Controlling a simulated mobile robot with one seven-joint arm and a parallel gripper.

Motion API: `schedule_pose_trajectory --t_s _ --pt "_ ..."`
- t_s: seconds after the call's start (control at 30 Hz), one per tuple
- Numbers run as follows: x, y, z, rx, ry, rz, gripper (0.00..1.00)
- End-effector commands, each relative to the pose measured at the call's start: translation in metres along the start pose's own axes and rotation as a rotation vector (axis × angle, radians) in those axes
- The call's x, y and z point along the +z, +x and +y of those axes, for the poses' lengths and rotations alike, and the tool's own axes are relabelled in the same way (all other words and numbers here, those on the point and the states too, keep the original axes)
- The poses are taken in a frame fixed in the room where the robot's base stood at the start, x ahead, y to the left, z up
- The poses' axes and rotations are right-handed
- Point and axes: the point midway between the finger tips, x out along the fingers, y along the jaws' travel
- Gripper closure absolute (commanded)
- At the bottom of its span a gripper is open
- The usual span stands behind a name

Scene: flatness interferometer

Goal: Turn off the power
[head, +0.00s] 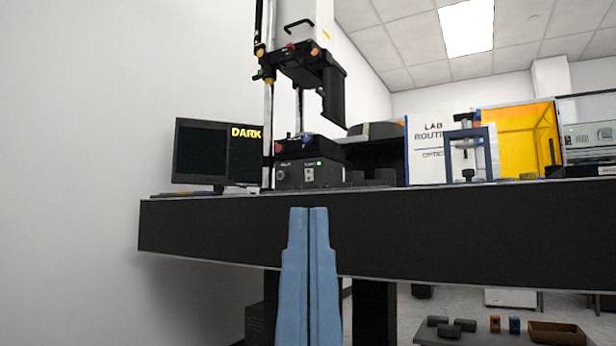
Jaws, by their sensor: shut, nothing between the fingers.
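The interferometer (300,65) stands on the black table, a tall white and black instrument on a metal post. At its base is a dark control box (297,174) with a small green light and a round knob or button on its front. I cannot tell which control is the power switch. My gripper (309,210) points up in front of the table's front edge, below the control box in the picture. Its two blue fingers are together with nothing between them.
The black table's thick front edge (420,240) crosses the view. A monitor (202,152) showing "DARK" stands at left, near a white wall. A blue frame (470,155) and yellow panel (517,140) stand at right. A low shelf with small blocks and a brown tray (556,335) is lower right.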

Motion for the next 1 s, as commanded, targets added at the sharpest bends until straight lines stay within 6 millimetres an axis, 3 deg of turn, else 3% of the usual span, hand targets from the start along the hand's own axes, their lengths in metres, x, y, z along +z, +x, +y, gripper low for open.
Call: schedule_pose_trajectory --t_s 0.27,1.0 --pt "-0.032 0.034 0.000 0.000 0.001 0.000 1.00" --pt "-0.208 0.220 0.002 -0.002 0.007 -0.001 1.00"
